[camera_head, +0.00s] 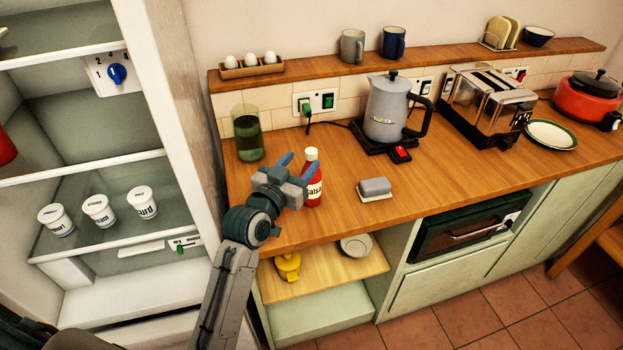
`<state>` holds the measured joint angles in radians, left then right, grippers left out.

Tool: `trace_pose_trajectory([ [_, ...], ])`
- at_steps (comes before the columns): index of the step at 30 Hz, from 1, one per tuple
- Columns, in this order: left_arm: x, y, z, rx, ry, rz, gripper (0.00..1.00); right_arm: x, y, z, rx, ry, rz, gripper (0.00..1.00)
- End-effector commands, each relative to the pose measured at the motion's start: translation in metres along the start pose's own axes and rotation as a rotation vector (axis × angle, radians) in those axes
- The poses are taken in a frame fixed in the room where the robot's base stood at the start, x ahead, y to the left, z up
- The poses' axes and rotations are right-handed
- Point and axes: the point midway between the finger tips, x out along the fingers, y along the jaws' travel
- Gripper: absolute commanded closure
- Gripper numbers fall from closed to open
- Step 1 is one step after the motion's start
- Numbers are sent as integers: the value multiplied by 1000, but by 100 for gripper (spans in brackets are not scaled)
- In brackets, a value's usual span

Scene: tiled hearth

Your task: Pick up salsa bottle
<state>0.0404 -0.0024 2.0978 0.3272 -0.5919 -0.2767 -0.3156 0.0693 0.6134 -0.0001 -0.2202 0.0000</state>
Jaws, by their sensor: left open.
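The salsa bottle (314,186) is red with a white cap and a white label. It stands upright on the wooden counter (450,172), near its front left part. My left gripper (297,167) is open, just left of the bottle, with its blue-grey fingers pointing up and to the right. One finger overlaps the bottle's left edge in the picture; I cannot tell whether it touches. The bottle's lower left side is partly hidden by the gripper. My right gripper is not in view.
A green glass jar (248,138) stands behind the gripper. A butter dish (374,188) lies right of the bottle. A kettle (388,108), toaster (486,105) and red pot (588,97) stand farther back. The open fridge (170,120) is at left. Bare counter lies right of the butter dish.

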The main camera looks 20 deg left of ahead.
Motion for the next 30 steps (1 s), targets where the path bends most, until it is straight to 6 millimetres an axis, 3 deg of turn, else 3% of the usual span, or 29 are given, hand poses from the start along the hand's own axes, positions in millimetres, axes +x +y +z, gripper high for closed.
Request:
trace_pose_trajectory([
  [9,43,5,0,-1,-1,0,50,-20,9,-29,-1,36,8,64],
  [19,50,4,3,0,-1,0,50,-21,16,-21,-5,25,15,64],
  [27,50,4,3,0,-1,0,100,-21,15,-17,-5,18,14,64],
  [30,50,4,3,0,-1,0,100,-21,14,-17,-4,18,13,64],
])
